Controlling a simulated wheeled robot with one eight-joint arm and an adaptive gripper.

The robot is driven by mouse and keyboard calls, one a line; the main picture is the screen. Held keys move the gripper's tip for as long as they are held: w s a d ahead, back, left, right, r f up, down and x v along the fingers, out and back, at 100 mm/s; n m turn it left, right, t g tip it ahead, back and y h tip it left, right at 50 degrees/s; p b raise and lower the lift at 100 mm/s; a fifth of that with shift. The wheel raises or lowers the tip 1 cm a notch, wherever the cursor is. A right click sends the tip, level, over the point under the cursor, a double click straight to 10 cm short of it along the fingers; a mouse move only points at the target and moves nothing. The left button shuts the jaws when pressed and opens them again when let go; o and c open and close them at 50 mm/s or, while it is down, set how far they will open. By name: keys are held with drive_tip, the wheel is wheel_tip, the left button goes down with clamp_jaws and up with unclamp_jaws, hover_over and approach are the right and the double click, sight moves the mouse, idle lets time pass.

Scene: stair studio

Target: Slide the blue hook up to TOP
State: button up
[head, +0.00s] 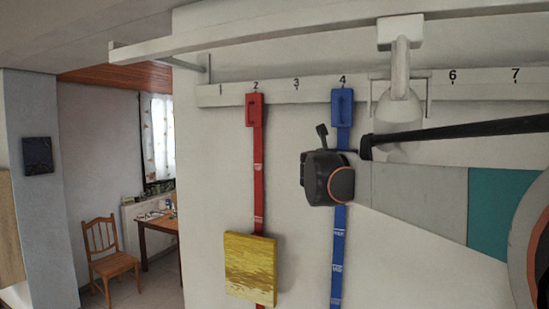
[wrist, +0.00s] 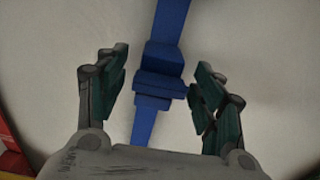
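A blue strip (head: 338,255) hangs down the wall from a blue bracket (head: 343,100) under number 4. Small white markings on it are too small to read surely. My gripper (head: 324,138) is in front of its upper part and hides a stretch of it. In the wrist view, a stepped blue block, apparently the blue hook (wrist: 160,84), sits on the strip. My gripper's fingers (wrist: 161,90) stand open on either side of it, with gaps showing at both sides. The hook is hidden in the head view.
A red strip (head: 257,190) hangs to the left under number 2, with a yellow panel (head: 250,268) over its lower part. A white numbered rail (head: 300,93) runs along the wall above, and a white beam (head: 270,35) juts out higher up. A chair (head: 112,258) stands far left.

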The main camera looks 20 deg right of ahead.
sight(339, 122)
wheel_tip(339, 122, up, 10)
idle(0.6)
idle(0.4)
